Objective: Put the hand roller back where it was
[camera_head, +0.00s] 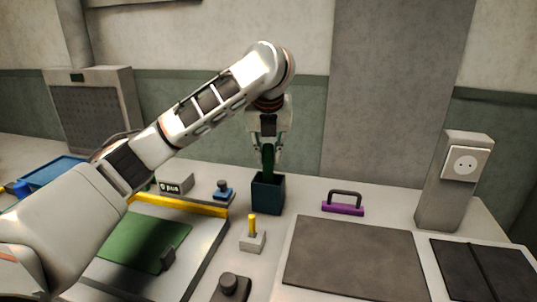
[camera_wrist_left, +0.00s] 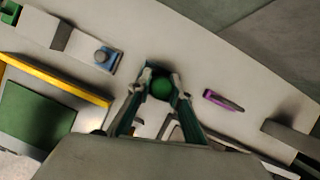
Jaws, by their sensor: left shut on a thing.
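My left gripper (camera_head: 267,150) points down above the dark teal open box (camera_head: 268,198) and is shut on a dark green upright piece, which I take to be the hand roller (camera_head: 267,163). Its lower end reaches the box mouth and seems to be inside; how deep is hidden by the box wall. In the left wrist view, the roller's round green end (camera_wrist_left: 162,88) sits between the two fingers, over the box. My right gripper is in neither view.
A yellow-handled block (camera_head: 252,237) stands in front of the box, a blue stamp-like piece (camera_head: 223,191) at its left. A purple bar with a black handle (camera_head: 343,206) lies to the right. A grey post with a socket (camera_head: 452,185) stands further right.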

